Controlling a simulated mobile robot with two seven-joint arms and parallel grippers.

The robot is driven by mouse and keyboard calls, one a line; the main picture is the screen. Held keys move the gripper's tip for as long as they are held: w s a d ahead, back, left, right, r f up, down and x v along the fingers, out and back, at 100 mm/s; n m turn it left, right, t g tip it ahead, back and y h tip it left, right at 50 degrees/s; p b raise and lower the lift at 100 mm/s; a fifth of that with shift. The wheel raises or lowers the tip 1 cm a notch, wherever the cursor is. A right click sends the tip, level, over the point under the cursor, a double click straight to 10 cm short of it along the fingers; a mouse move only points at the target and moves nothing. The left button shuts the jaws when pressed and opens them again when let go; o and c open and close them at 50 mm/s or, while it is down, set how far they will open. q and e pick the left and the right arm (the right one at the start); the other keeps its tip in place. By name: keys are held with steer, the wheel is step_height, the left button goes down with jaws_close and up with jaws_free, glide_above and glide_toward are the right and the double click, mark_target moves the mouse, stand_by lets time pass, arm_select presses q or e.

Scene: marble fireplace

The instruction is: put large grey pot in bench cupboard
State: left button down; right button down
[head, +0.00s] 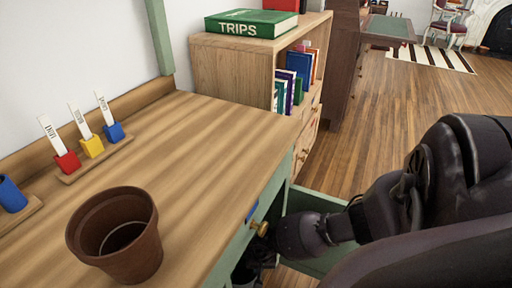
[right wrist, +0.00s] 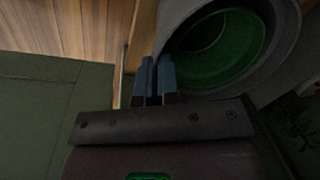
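The large grey pot (right wrist: 282,75) fills the upper right of the right wrist view, its opening facing the camera and its inside tinted green. My right gripper (right wrist: 154,78) has its two blue fingers close together at the pot's rim, and they look shut on its wall. In the head view my right gripper (head: 262,252) is low at the front of the bench cupboard (head: 235,245). A grey piece (head: 243,275) shows below the bench edge there; most of the pot is hidden. An open green door (head: 312,203) stands right of the opening. My left gripper is out of view.
A terracotta pot (head: 118,235) stands on the wooden bench top (head: 190,130). Seed labels in coloured blocks (head: 92,146) line the wall side. The floor (head: 400,110) to the right is open.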

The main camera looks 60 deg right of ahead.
steer(key=shift+r, duration=0.1)
steer(key=c, duration=1.4)
jaws_free()
steer(key=shift+o, duration=0.2)
steer(key=shift+r, duration=0.1)
arm_select(q)
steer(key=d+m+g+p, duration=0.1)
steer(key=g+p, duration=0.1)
steer(key=p, duration=0.3)
arm_select(e)
step_height(320, 180, up, 7)
steer(key=shift+s+d+r, duration=0.15)
steer(key=shift+s+d, duration=0.15)
steer(key=shift+s, duration=0.1)
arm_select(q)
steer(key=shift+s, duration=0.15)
arm_select(e)
steer(key=shift+s, duration=0.15)
